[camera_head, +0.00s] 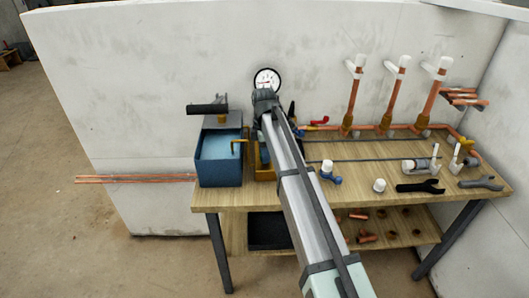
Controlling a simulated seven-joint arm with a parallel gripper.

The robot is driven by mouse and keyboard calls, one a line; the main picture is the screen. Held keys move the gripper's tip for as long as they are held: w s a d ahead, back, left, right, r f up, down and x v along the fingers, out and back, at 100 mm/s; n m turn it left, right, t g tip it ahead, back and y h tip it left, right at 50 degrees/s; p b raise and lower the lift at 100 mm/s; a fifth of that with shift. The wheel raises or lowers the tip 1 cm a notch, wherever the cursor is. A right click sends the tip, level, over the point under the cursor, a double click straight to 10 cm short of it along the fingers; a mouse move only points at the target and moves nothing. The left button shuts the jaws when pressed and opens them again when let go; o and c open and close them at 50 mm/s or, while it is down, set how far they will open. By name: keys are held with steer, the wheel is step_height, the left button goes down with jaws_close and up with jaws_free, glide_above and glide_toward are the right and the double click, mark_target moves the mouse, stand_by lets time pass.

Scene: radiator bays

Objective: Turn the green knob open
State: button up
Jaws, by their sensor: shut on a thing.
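My gripper (265,98) is at the far end of my arm, just below the round white gauge near the wall. My wrist and arm cover its fingertips. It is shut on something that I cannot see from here. No green knob shows clearly; the pipework right behind my arm is hidden. A red lever handle (319,122) shows on the pipe just right of my arm.
A blue water bin (217,180) stands at the bench's left end. Copper pipes with white caps (354,95) rise at the right. A blue-handled valve (330,177), a white cap (379,186) and a black wrench (420,187) lie on the bench (330,148).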

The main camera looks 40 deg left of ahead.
stand_by(0.4)
steer(key=o, duration=1.1)
steer(key=shift+c, duration=0.2)
steer(key=shift+r, duration=0.15)
step_height(320, 180, up, 14)
steer(key=shift+w+a+f, duration=0.15)
steer(key=shift+a+f, duration=0.05)
